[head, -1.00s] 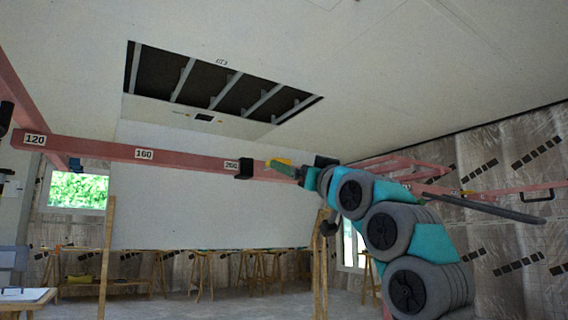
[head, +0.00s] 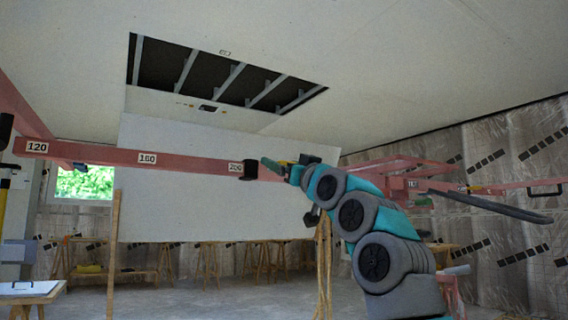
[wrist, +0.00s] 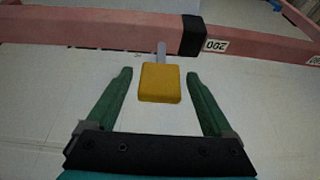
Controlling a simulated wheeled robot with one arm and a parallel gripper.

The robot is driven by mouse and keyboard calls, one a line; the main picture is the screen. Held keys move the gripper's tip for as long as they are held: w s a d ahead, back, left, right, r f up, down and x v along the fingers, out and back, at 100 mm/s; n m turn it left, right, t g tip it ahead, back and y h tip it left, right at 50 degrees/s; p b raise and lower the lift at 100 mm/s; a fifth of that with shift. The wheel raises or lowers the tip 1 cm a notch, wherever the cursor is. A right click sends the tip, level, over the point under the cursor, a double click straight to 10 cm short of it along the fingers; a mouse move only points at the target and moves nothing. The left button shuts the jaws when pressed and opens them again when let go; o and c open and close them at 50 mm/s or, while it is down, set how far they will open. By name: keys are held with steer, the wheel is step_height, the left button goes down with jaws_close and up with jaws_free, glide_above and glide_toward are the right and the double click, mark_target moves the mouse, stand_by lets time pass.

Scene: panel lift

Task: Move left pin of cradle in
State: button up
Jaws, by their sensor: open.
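The pin shows in the wrist view as a yellow block-shaped knob (wrist: 160,83) on a short grey shaft (wrist: 161,50) that meets the pink cradle beam (wrist: 110,32). My gripper (wrist: 158,76) is open, with its green fingers apart on either side of the knob. The fingertips reach about the knob's upper part and show gaps on both sides. In the head view my gripper (head: 275,167) is close to the cradle beam (head: 195,160), just right of a black sleeve (head: 249,171). The knob is not clear there.
A large white panel (head: 200,205) hangs behind the beam. The ceiling has a dark opening (head: 210,75) with metal strips. Wooden trestles (head: 207,260) stand at the back. A dark bar (head: 490,207) extends right of my arm. A wooden post (head: 113,250) stands at left.

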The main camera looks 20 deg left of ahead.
steer(key=shift+c, duration=0.3)
jaws_close()
stand_by(0.4)
